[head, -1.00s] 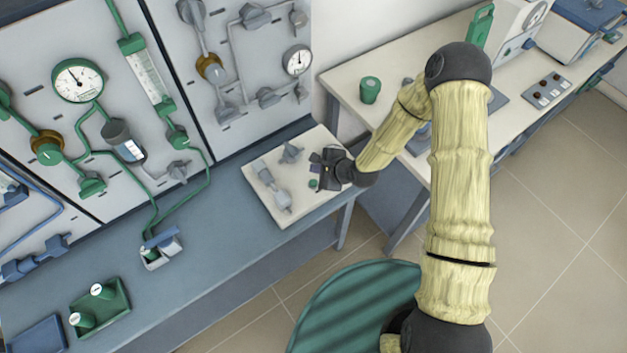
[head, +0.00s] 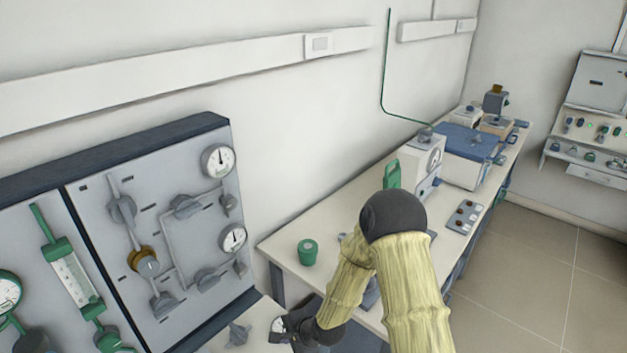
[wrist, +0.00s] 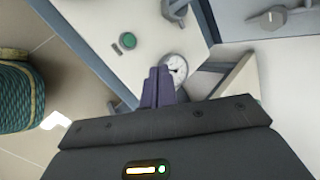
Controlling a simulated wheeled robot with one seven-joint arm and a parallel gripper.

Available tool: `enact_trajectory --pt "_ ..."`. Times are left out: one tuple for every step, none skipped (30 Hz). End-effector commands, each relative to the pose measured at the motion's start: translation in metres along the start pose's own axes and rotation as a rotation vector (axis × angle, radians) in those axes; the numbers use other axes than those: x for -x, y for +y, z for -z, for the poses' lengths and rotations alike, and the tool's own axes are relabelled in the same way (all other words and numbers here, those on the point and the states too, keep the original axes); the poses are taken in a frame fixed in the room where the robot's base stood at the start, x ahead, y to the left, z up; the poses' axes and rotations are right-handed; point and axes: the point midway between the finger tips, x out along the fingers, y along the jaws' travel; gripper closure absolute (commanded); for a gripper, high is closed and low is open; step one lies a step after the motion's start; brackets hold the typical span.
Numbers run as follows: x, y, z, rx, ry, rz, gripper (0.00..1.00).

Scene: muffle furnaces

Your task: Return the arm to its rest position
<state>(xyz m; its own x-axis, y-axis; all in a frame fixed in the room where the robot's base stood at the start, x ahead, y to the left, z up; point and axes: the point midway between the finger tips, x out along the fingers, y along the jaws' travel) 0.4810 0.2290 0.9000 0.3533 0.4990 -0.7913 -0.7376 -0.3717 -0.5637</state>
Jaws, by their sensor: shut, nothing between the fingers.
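My arm, in a pale yellow ribbed cover with black joints, reaches from the lower right of the head view towards the bottom middle. My gripper (head: 281,329) is partly cut off at the bottom edge there, by a pale board (head: 262,312). In the wrist view my gripper (wrist: 158,88) shows two dark purple fingers pressed together with nothing between them. Past the fingertips is a round white gauge face (wrist: 175,68). A green knob (wrist: 128,41) lies on the pale surface up and left of the fingers. Whether the fingers touch anything is unclear.
A grey valve panel (head: 160,240) with gauges stands at left. A pale bench (head: 285,245) runs back along the wall, holding a green-lidded pot (head: 307,252), a white instrument (head: 425,160) and a blue-topped box (head: 465,142). Open floor (head: 530,250) lies at right. A green seat (wrist: 20,95) shows in the wrist view.

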Motion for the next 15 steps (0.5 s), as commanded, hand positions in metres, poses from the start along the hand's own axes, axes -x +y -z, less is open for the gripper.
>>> enact_trajectory --pt "0.019 -0.005 0.011 0.076 0.041 -0.02 1.0" --pt "0.029 -0.005 0.017 0.123 0.061 -0.037 1.0" --pt "0.042 -0.006 0.025 0.181 0.088 -0.061 1.0" --pt "0.052 -0.006 0.03 0.225 0.107 -0.079 1.0" --pt "0.063 -0.006 0.035 0.266 0.124 -0.099 1.0" --pt "0.077 -0.006 0.042 0.319 0.146 -0.125 1.0" --pt "0.088 -0.006 0.046 0.361 0.16 -0.145 1.0" --pt "0.098 -0.005 0.05 0.398 0.174 -0.166 1.0" --pt "0.113 -0.004 0.055 0.447 0.191 -0.194 1.0" --pt "0.124 -0.003 0.058 0.484 0.201 -0.215 1.0" --pt "0.135 -0.002 0.061 0.518 0.211 -0.236 1.0" --pt "0.15 0.0 0.065 0.563 0.222 -0.265 1.0" --pt "0.161 0.002 0.067 0.596 0.228 -0.286 1.0" --pt "0.172 0.004 0.069 0.627 0.234 -0.308 1.0" --pt "0.187 0.007 0.071 0.668 0.238 -0.336 1.0"
